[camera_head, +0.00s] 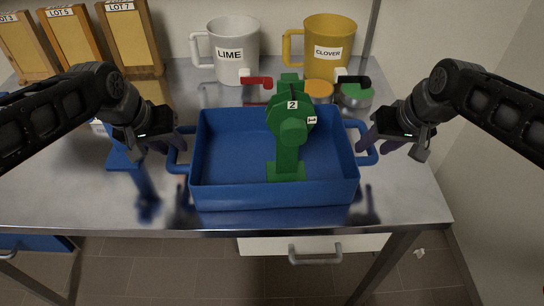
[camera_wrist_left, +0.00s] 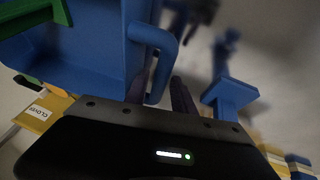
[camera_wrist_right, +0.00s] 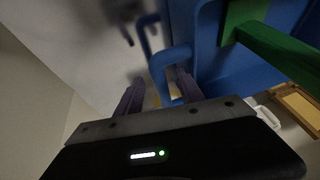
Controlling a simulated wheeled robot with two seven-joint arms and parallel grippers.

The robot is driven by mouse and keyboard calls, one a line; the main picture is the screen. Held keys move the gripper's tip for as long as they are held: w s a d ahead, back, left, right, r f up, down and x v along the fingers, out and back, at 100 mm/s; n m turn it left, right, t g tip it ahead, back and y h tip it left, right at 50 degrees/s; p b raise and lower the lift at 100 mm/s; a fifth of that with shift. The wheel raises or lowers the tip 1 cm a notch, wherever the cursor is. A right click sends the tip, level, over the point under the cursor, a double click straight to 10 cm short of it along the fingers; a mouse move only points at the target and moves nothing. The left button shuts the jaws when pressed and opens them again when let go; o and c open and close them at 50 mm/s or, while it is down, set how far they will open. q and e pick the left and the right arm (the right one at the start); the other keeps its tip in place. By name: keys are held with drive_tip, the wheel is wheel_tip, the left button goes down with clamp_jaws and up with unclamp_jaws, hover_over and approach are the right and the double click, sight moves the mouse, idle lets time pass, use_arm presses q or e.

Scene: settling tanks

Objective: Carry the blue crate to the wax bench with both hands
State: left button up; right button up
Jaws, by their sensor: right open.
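The blue crate (camera_head: 274,196) sits on a steel-topped table and holds a green device with tags 1 and 2. Its left handle (camera_head: 178,150) is at my left gripper (camera_head: 163,146), which is open; in the left wrist view the handle (camera_wrist_left: 162,62) lies between the fingers (camera_wrist_left: 160,92), with a gap on one side. Its right handle (camera_head: 367,143) is at my right gripper (camera_head: 374,138), which is open; in the right wrist view the handle (camera_wrist_right: 170,62) shows between the spread fingers (camera_wrist_right: 160,92). I cannot tell which surface is the wax bench.
Behind the crate stand a white LIME mug (camera_head: 232,50), a yellow CLOVER mug (camera_head: 326,45) and small lidded pots (camera_head: 354,95). Framed LOT panels (camera_head: 134,38) stand at the back left. A blue stand (camera_head: 143,180) is close left of the crate. The table's right front is clear.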

use_arm(q)
drive_tip(key=shift+x, duration=2.6)
use_arm(e)
drive_tip(key=shift+x, duration=2.65)
use_arm(q)
drive_tip(key=shift+c, duration=0.3)
use_arm(e)
drive_tip(key=shift+c, duration=0.3)
use_arm(q)
drive_tip(key=c, duration=0.6)
use_arm(e)
drive_tip(key=c, duration=0.6)
use_arm(q)
clamp_jaws()
use_arm(e)
clamp_jaws()
use_arm(q)
drive_tip(key=shift+w+r, duration=0.1)
use_arm(e)
drive_tip(key=shift+r, duration=0.1)
